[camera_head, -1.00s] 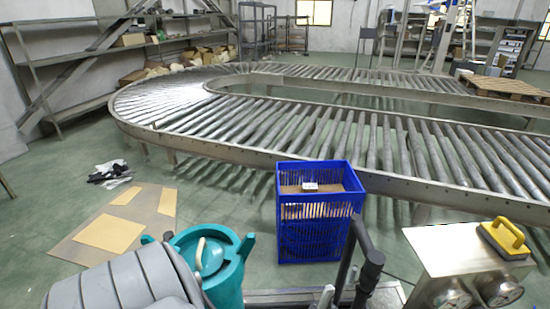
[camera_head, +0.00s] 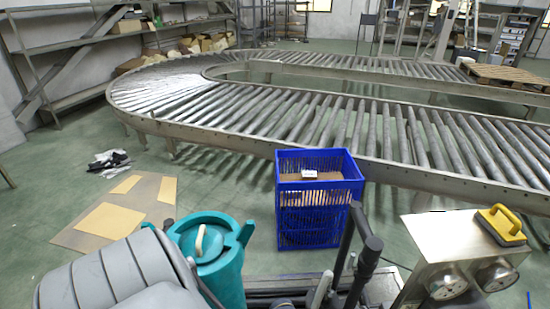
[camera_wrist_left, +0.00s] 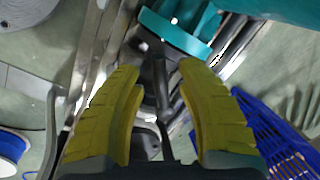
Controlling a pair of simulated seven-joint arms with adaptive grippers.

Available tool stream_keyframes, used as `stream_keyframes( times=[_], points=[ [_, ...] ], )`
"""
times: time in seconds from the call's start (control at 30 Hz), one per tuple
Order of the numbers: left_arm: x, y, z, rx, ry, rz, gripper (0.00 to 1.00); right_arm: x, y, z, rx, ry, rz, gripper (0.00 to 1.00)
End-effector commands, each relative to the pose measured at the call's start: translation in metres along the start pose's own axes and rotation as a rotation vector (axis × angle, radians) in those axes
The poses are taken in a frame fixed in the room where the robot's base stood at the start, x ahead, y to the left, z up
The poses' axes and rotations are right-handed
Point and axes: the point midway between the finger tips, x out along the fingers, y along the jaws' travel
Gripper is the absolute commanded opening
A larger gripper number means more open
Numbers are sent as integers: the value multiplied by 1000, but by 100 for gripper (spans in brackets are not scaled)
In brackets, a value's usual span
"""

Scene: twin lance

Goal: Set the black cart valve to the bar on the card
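In the left wrist view my left gripper (camera_wrist_left: 160,80) has yellow fingers spread wide apart with nothing between their pads. A dark rod-like part (camera_wrist_left: 161,84) shows beyond the gap; I cannot tell whether it is the black valve. In the head view black upright pipes or handles (camera_head: 367,262) rise at the bottom centre, beside a metal box (camera_head: 440,245) with two round dials (camera_head: 446,284) on its front. A small white card-like piece (camera_head: 309,174) lies in the blue crate (camera_head: 317,212); no marking is readable. Neither gripper shows in the head view.
A teal can (camera_head: 215,260) and a grey ribbed object (camera_head: 120,280) crowd the lower left. A yellow-handled float (camera_head: 502,225) rests on the metal box. A roller conveyor (camera_head: 270,148) curves behind. Cardboard (camera_head: 115,215) lies on the floor at left.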

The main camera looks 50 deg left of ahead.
Motion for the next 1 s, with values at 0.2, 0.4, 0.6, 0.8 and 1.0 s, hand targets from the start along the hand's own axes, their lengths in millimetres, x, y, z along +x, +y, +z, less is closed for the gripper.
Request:
stream_keyframes(
  times=[0.2,0.4,0.6,0.8,1.0],
  points=[
    [-1,0,0,0,1,0,37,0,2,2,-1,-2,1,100],
    [-13,1,-1,-1,3,2,37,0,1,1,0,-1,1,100],
    [-40,1,-1,0,3,1,37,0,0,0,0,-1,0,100],
    [-70,1,-1,-1,3,2,37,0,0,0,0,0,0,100],
    [-96,1,-1,-1,3,2,37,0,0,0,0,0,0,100]
  ],
)
